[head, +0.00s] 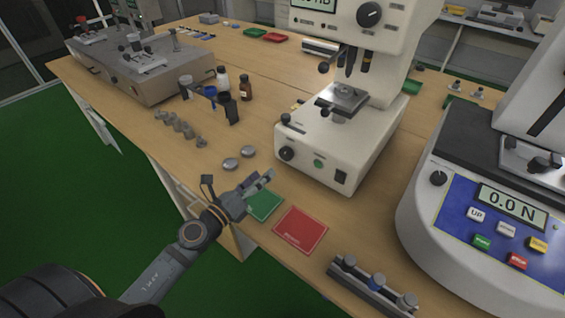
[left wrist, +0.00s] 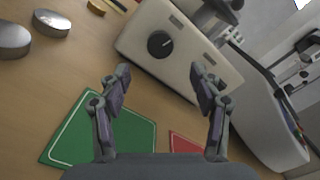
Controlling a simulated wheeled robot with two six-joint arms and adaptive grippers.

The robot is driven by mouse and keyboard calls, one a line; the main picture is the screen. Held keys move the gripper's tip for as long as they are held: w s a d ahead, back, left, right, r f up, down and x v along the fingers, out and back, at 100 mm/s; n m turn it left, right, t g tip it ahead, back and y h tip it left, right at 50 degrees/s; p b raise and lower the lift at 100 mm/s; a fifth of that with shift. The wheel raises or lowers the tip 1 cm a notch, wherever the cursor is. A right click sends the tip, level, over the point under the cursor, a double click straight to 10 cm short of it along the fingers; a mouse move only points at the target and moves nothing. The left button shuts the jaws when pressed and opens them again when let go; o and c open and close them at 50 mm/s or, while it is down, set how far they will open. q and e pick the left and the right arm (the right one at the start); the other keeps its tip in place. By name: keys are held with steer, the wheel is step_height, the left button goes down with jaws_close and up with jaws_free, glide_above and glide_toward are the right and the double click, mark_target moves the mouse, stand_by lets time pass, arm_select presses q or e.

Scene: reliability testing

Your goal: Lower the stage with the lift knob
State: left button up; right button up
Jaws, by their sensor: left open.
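The white tester (head: 335,160) stands on the wooden bench and carries a small metal stage (head: 343,97) under its lenses. A black round knob (head: 286,154) sits low on the front of its base, apparently the lift knob. The left wrist view shows this knob (left wrist: 160,44) with a pale pointer line, beyond and between my fingertips. My left gripper (head: 267,177) is open and empty, above the bench in front of the base, apart from the knob. My right gripper is in neither view.
A green mat (head: 264,205) and a red mat (head: 301,232) lie below and beside my left gripper. Two metal discs (head: 239,158) lie left of the tester. A rack of weights (head: 372,287) is at the bench's front edge, and a force tester (head: 480,210) stands right.

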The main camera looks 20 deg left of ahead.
mark_target(283, 155)
arm_select(q)
steer(key=shift+w+r, duration=0.2)
steer(key=shift+w, duration=0.15)
steer(key=p+x, duration=0.1)
steer(key=x, duration=0.4)
steer(key=p+x, duration=0.1)
steer(key=x, duration=0.3)
steer(key=shift+w+d+f, duration=0.25)
steer(key=shift+w, duration=0.05)
steer(key=shift+p, duration=0.3)
steer(key=c, duration=1.1)
steer(key=shift+r+n+p, duration=0.25)
steer(key=shift+n+p, duration=0.75)
steer(key=shift+c, duration=0.2)
steer(key=shift+f+n, duration=0.2)
steer(key=shift+n, duration=0.4)
steer(key=shift+f, duration=0.1)
steer(key=o, duration=1.1)
